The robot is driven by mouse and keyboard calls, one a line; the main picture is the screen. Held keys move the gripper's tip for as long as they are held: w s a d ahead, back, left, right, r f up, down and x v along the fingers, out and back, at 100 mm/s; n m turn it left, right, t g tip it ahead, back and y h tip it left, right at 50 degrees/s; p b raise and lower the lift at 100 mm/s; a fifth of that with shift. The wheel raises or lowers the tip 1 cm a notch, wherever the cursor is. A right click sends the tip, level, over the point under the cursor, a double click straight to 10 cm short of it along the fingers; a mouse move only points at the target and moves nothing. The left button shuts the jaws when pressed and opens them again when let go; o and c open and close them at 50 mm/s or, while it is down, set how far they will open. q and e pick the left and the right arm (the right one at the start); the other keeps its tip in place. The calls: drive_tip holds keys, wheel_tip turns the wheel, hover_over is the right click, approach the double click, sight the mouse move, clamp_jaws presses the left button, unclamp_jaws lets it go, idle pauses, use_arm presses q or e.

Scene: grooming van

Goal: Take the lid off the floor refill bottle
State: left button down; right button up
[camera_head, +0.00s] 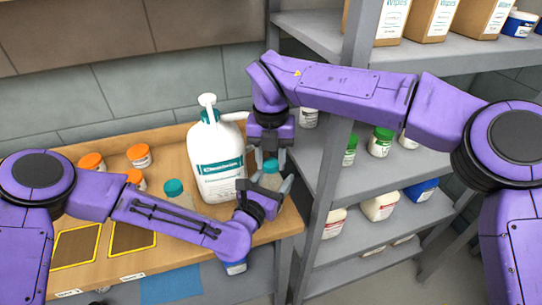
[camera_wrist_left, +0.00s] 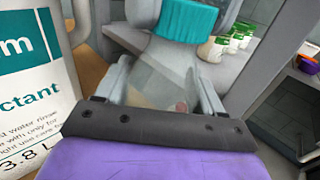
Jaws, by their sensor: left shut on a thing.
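A clear refill bottle with a teal lid (camera_head: 270,165) stands at the right end of the wooden bench top. My left gripper (camera_head: 265,188) is shut on its body from the front. In the left wrist view the bottle body (camera_wrist_left: 165,75) is between the two fingers, and the teal lid (camera_wrist_left: 190,22) is above them, still on the bottle. My right gripper (camera_head: 270,150) points down over the lid, with its fingers beside it. I cannot tell whether they touch the lid. The bottle's label is not readable.
A large white pump bottle (camera_head: 217,155) stands just left of the held bottle. Another teal-lidded bottle (camera_head: 175,190) and several orange-lidded jars (camera_head: 139,155) stand further left. A grey shelf rack (camera_head: 345,215) with containers is close on the right.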

sight(271, 162)
drive_tip(key=n, duration=0.6)
drive_tip(key=shift+n, duration=0.3)
drive_tip(key=shift+c, duration=0.3)
drive_tip(key=shift+r, duration=0.15)
drive_tip(key=shift+r, duration=1)
drive_tip(key=shift+r, duration=2)
use_arm(q)
drive_tip(key=shift+c, duration=0.2)
unclamp_jaws()
